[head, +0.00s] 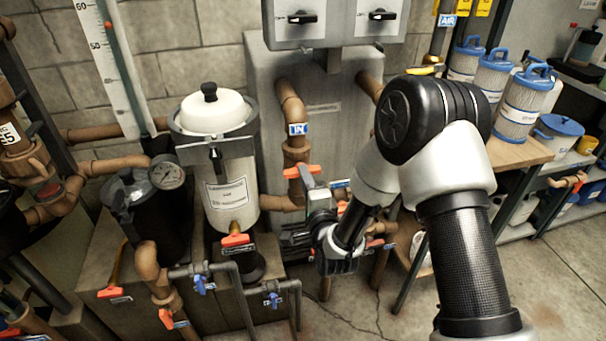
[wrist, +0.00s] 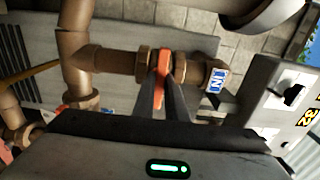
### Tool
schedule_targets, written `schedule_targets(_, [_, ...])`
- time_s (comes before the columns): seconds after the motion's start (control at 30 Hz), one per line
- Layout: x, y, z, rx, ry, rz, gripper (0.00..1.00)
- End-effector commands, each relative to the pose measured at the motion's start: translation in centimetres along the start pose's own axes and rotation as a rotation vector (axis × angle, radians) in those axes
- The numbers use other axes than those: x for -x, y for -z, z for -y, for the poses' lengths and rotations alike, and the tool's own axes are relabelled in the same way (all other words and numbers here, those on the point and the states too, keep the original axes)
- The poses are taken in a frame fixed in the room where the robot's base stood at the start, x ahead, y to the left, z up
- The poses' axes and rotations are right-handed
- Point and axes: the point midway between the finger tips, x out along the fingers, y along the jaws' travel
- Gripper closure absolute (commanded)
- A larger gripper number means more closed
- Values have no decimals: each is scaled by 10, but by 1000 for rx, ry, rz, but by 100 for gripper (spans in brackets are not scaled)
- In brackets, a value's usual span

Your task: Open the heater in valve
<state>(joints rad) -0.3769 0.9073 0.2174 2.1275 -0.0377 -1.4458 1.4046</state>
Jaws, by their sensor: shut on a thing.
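The heater in valve has an orange handle (head: 302,171) on the brown vertical pipe below the blue IN label (head: 297,129). The handle lies across the pipe. In the wrist view, the orange handle (wrist: 163,76) is between the two dark fingers of my gripper (wrist: 166,94), which is shut on it. The IN label (wrist: 217,80) shows just right of it there. In the head view, my gripper (head: 309,182) reaches up to the handle from below, and its fingertips are hard to make out.
The grey heater cabinet (head: 330,125) stands behind the pipe. A white-topped filter canister (head: 216,112) is close on the left, with a pressure gauge (head: 167,173) beyond it. Other orange- and blue-handled valves sit low in front. Blue-capped cartridges (head: 522,105) stand on the right-hand bench.

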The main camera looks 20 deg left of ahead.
Motion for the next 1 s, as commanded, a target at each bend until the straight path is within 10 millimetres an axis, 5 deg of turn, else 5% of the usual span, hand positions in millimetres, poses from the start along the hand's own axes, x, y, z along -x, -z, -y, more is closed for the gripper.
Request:
schedule_targets(0.33, [0,-1,-4,120,3,2,100])
schedule_targets(1.0, [0,-1,1,1319,3,1,100])
